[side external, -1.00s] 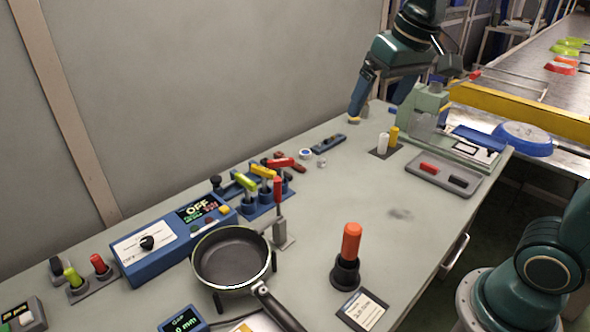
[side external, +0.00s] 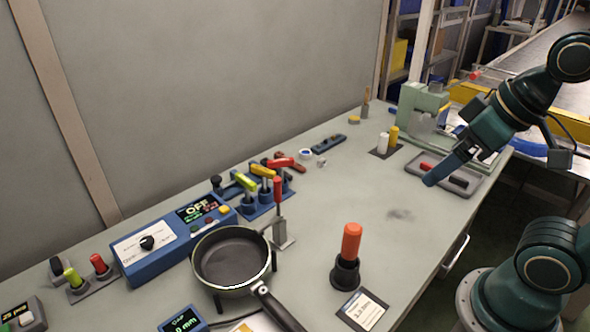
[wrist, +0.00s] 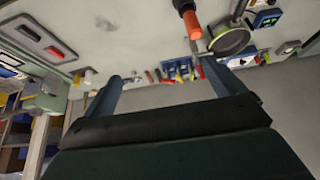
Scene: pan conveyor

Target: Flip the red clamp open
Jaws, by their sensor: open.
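A blue clamp rack (side external: 262,208) holds a row of levers with green (side external: 246,182), yellow (side external: 262,171) and red (side external: 280,162) handles, which lie tilted over. In front of it a separate upright red handle (side external: 277,190) rises by a grey block (side external: 283,232) beside the pan. I cannot tell which red handle is the clamp's. The rack also shows small in the wrist view (wrist: 178,70), with a red handle (wrist: 200,72) at its right. My gripper (side external: 430,183) is open and empty above the right of the table, well away from the rack; its fingers (wrist: 163,84) are spread.
A frying pan (side external: 232,262) stands left of an orange-handled tool (side external: 351,243). A blue control box (side external: 170,246) reads OFF. A grey tray (side external: 475,189) with red and black pieces and a green machine (side external: 423,108) are at the right. The mid-right tabletop is clear.

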